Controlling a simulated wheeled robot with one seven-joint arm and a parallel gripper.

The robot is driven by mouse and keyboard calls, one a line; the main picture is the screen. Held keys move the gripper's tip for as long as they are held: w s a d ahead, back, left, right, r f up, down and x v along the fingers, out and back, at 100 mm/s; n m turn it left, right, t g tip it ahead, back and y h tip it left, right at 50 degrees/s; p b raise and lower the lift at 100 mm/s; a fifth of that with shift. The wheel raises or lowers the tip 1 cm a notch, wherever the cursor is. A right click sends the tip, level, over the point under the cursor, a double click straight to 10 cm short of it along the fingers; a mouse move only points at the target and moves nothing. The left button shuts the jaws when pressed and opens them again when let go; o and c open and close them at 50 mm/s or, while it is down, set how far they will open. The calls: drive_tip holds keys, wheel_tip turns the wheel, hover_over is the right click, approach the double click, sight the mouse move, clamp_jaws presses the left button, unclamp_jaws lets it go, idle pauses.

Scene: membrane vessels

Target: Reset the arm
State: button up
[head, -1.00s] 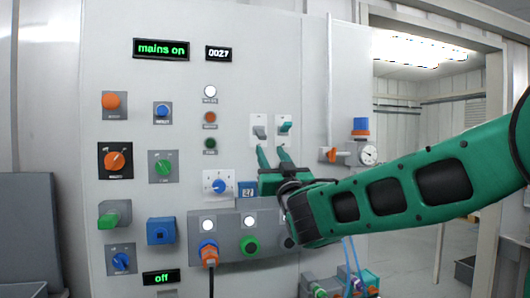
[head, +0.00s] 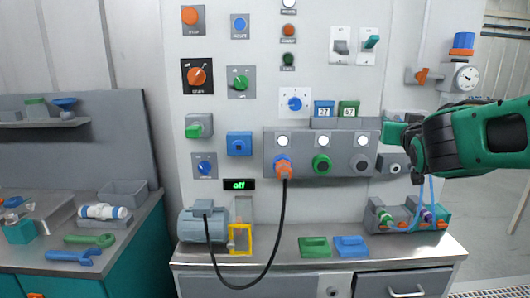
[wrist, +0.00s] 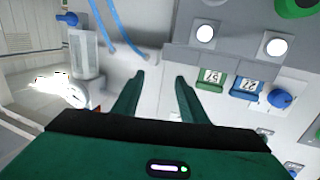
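My gripper (head: 388,132) is at the end of my green arm, at the right side of the control panel in the head view. Its fingers point left, in front of the panel's right part. In the wrist view its two green fingers (wrist: 160,76) stand apart with nothing between them, so it is open and empty. The arm comes in from the right edge of the head view. The gripper hides a little of the panel behind it.
The panel (head: 225,60) carries knobs, buttons and two switches (head: 355,44). A plug (head: 284,168) with a black cable sits in the socket box. Below, a bench (head: 330,256) holds a motor (head: 203,223). A gauge (head: 467,77) and valve are at right. A side bench stands left.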

drive_tip(key=s+d+f+m+g, duration=0.1)
drive_tip(key=s+d+f+g, duration=0.4)
drive_tip(key=s+f, duration=0.4)
drive_tip(key=s+d+f+m+g, duration=0.2)
drive_tip(key=s+d+f+g, duration=0.3)
drive_tip(key=s+f, duration=0.4)
drive_tip(key=s+a+f+g+y, duration=0.2)
drive_tip(key=s+f+g, duration=0.1)
drive_tip(key=s, duration=0.7)
drive_tip(key=s+a+f+g+y, duration=0.2)
drive_tip(key=s+a+f+g, duration=0.1)
drive_tip(key=s, duration=0.8)
wheel_tip(320, 180, down, 3)
drive_tip(key=shift+a+r+g+y, duration=0.1)
drive_tip(key=shift+a+g+y, duration=0.3)
drive_tip(key=shift+g, duration=0.2)
drive_tip(key=shift+d, duration=0.1)
drive_tip(key=shift+w+f, duration=0.25)
drive_tip(key=shift+w, duration=0.3)
